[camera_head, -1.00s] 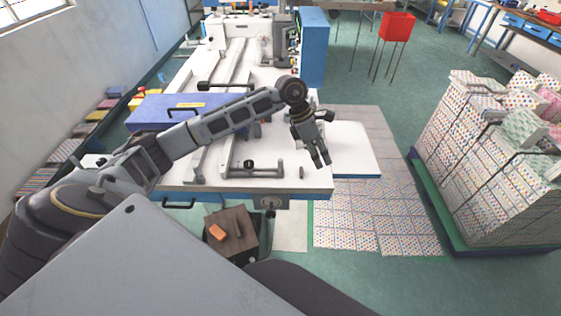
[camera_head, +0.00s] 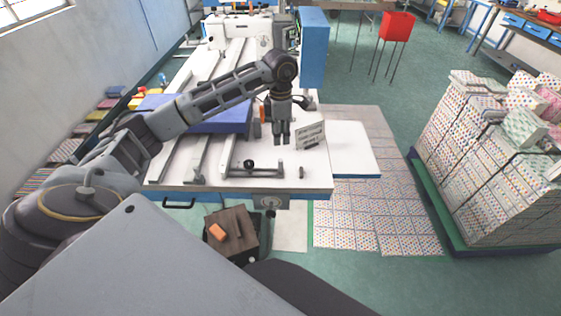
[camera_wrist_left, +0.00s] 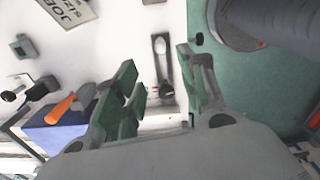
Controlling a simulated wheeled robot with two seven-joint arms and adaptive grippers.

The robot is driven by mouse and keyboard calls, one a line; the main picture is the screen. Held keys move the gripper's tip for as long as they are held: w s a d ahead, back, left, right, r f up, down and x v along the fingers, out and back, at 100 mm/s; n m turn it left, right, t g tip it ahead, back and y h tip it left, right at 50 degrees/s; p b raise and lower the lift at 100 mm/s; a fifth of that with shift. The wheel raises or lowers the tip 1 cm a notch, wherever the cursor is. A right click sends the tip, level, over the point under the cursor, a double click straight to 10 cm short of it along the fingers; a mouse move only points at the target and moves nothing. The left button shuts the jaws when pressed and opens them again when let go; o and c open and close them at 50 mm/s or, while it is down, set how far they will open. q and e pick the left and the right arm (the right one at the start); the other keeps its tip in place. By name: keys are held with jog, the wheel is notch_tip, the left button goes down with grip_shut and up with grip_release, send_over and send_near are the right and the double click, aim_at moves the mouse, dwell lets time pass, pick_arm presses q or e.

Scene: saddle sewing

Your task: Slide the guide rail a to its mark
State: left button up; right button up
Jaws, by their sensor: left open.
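A grey bar with a black knob (camera_head: 249,163) lies along the front edge of the white machine table (camera_head: 310,183); I cannot tell for sure whether it is guide rail a. In the left wrist view a slotted grey bar (camera_wrist_left: 161,60) with a dark knob shows between the fingers, apart from them. Long grey rails (camera_head: 197,160) run back along the table at the left. No mark can be made out. My left gripper (camera_head: 282,143) points down above the table, behind the bar in the head view. It is open and empty, its green pads apart in the wrist view (camera_wrist_left: 156,58).
The white side panel (camera_head: 352,150) is clear. A small brown stand (camera_head: 232,228) is in front.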

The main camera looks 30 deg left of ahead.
aim_at(280, 159)
pick_arm(q)
jog(key=shift+f+p, duration=1.15)
jog(key=shift+f, duration=5.7)
grip_shut()
